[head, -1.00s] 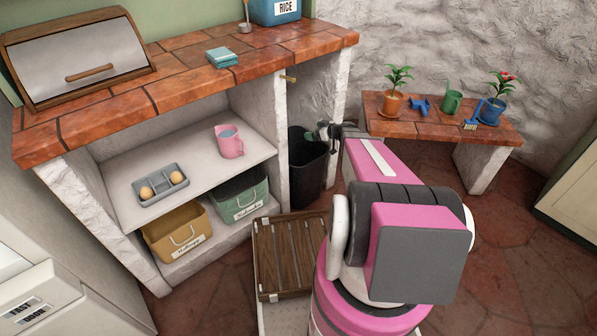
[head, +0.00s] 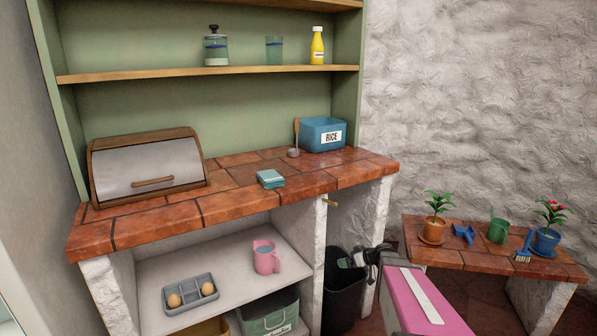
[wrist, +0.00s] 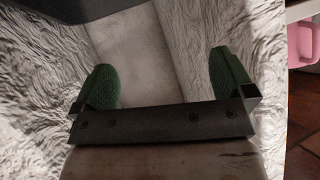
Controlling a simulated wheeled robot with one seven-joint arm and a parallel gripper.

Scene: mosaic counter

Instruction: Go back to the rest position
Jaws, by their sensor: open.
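My gripper shows in the wrist view (wrist: 162,88) with its two green-padded fingers spread wide and nothing between them. In the head view my gripper (head: 372,254) is small and partly hidden at the end of my pink arm. It is beside the right end of the counter, near the black bin. The wrist view shows rough white plaster walls around the fingers and a pale surface beyond them.
The tiled counter (head: 235,200) holds a bread box (head: 150,168), a blue rice box (head: 322,134) and teal cloths or tiles (head: 270,179). Below are a pink jug (head: 266,258) and egg tray (head: 190,294). The black bin (head: 343,290) stands beside my arm. A low plant bench (head: 470,260) is right.

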